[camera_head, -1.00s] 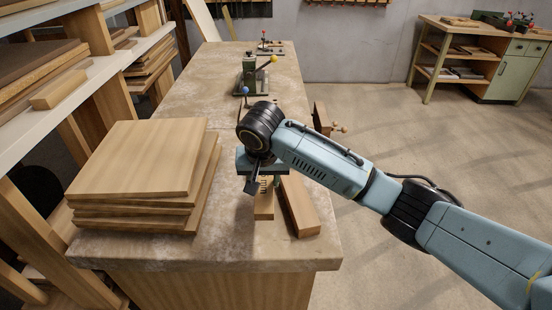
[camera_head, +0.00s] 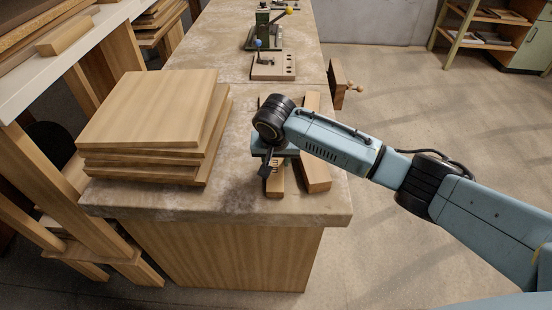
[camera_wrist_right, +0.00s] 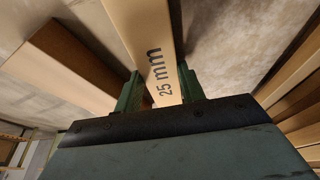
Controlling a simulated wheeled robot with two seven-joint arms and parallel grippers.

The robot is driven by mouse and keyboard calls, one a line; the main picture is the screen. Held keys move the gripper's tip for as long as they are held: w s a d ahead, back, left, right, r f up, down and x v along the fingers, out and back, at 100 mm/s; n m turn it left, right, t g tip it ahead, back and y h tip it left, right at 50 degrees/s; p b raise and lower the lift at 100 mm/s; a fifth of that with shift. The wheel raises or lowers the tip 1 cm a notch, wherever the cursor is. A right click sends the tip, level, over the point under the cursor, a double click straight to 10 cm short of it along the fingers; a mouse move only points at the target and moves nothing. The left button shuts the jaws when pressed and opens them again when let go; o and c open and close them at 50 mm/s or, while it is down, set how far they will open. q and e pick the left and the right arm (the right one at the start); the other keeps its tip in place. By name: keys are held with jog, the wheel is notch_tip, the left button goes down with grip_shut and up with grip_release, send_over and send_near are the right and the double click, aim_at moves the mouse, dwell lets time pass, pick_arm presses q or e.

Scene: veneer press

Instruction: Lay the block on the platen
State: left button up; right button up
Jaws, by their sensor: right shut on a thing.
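The block (camera_wrist_right: 150,40) is a long pale wooden bar marked "25 mm". In the right wrist view it lies between the green fingers of my right gripper (camera_wrist_right: 162,88), which is shut on it. In the head view the block's near end (camera_head: 275,184) shows below my right gripper (camera_head: 272,165), low over the bench top; I cannot tell whether it touches the bench. A second wooden bar (camera_head: 317,176) lies just to its right, and also shows in the wrist view (camera_wrist_right: 68,65). I cannot pick out the platen with certainty. My left gripper is out of view.
A stack of wooden boards (camera_head: 150,110) stands left of my right gripper on the bench (camera_head: 215,207). Farther back are a wooden piece with holes (camera_head: 285,73) and a green device (camera_head: 262,35) with a yellow-knobbed lever. A shelf rack (camera_head: 95,55) stands at left.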

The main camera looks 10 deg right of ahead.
jog(key=o, duration=0.8)
jog(key=shift+o, duration=1.3)
